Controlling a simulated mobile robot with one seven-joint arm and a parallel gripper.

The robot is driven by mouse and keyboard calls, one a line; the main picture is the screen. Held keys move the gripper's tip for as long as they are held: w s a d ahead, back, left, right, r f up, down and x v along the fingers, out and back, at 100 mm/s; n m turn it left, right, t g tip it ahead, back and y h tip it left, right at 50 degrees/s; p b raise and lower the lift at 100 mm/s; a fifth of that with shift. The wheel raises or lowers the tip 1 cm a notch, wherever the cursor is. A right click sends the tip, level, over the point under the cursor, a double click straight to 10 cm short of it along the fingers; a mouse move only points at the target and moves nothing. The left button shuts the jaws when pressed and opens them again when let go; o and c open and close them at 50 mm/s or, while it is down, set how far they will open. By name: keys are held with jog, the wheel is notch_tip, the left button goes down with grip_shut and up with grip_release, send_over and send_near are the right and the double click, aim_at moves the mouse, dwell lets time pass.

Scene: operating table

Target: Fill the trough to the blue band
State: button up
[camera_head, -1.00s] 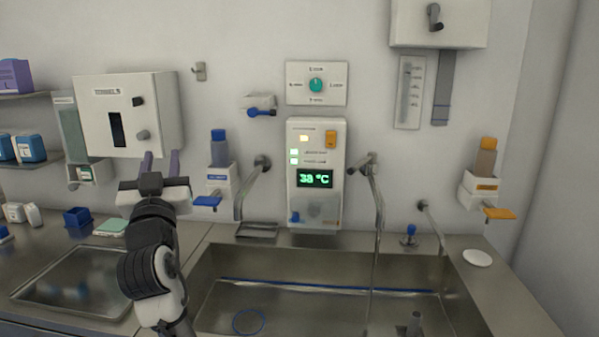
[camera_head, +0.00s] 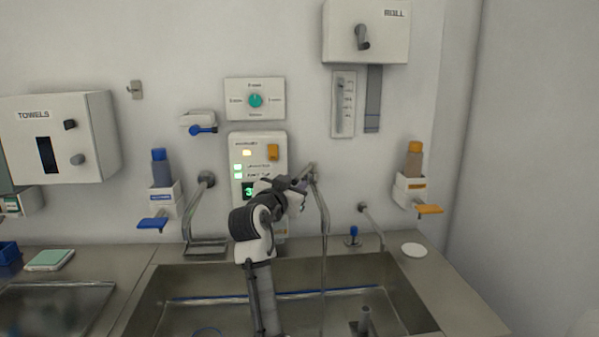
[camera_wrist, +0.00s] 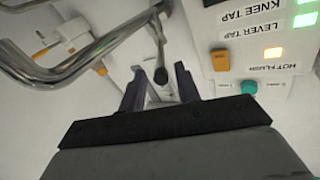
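The steel trough (camera_head: 400,290) stands at the front, with a blue band (camera_head: 210,298) along its inner back wall. My arm hides part of the band. The lever tap (camera_head: 322,215) is on the wall above the trough, and a thin vertical streak like running water drops below its spout. My gripper (camera_head: 299,188) is at the tap's upper end, beside the panel. In the wrist view my gripper (camera_wrist: 159,90) is open, and the dark-tipped tap lever (camera_wrist: 159,58) shows between its fingers. Whether they touch it I cannot tell. The water level is not clear.
A control panel (camera_head: 272,152) with lit lamps is behind my arm, its display partly hidden. Another tap (camera_head: 205,200) is to the left, and a smaller spout (camera_head: 372,220) to the right. Blue-lever (camera_head: 153,223) and orange-lever (camera_head: 428,209) dispensers flank them. An upright grey piece (camera_head: 364,320) stands in the trough.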

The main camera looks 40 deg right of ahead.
aim_at(301, 175)
jog(key=shift+p+x, duration=0.65)
jog(key=shift+x, duration=2)
grip_shut()
